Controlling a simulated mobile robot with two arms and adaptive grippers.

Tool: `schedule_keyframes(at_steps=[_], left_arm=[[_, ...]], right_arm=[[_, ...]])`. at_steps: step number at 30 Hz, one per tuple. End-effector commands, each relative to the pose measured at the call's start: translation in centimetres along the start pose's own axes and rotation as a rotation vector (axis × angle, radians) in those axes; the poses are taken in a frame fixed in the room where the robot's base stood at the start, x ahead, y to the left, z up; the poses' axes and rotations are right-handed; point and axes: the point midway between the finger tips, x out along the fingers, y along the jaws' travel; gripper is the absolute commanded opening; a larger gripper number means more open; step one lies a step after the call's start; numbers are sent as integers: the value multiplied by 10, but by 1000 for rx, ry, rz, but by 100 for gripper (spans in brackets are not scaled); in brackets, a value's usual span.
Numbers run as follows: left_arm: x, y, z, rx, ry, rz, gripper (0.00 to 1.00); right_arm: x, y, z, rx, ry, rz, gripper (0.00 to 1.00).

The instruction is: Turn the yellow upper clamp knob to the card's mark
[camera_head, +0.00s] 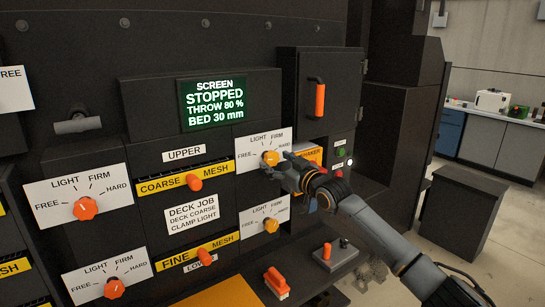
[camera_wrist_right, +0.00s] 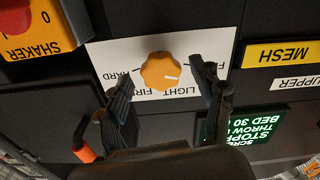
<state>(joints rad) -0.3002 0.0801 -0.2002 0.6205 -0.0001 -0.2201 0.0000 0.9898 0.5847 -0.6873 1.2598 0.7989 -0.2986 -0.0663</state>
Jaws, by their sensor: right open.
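The yellow upper clamp knob (camera_head: 270,157) sits on a white plate (camera_head: 246,161) marked LIGHT and FIRM in the head view. My right gripper (camera_head: 283,166) is at the knob in the head view. In the wrist view the right gripper (camera_wrist_right: 163,80) is open, with one finger on each side of the knob and gaps between. The job card (camera_head: 192,212) reads DECK COARSE, CLAMP LIGHT. My left gripper is not in view.
A second yellow knob (camera_head: 271,226) sits directly below. Orange mesh levers (camera_head: 194,182) and orange knobs (camera_head: 85,208) are to the left. The screen (camera_head: 213,103) reads STOPPED. A shaker box (camera_head: 309,154) with a red part (camera_wrist_right: 15,18) is close beside the upper knob.

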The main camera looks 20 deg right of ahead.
Motion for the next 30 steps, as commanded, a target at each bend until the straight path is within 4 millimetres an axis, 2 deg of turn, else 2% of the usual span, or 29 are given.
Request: schedule_keyframes(at_steps=[7,19,20,27,28,30], left_arm=[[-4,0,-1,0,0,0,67],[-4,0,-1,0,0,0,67],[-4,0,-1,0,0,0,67],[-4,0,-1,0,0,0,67],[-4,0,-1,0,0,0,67],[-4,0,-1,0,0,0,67]], right_arm=[[22,-1,0,1,0,-2,67],[26,0,0,0,0,-1,67],[26,0,0,0,0,-1,65],[26,0,0,0,0,-1,16],[26,0,0,0,0,-1,12],[26,0,0,1,0,-1,12]])
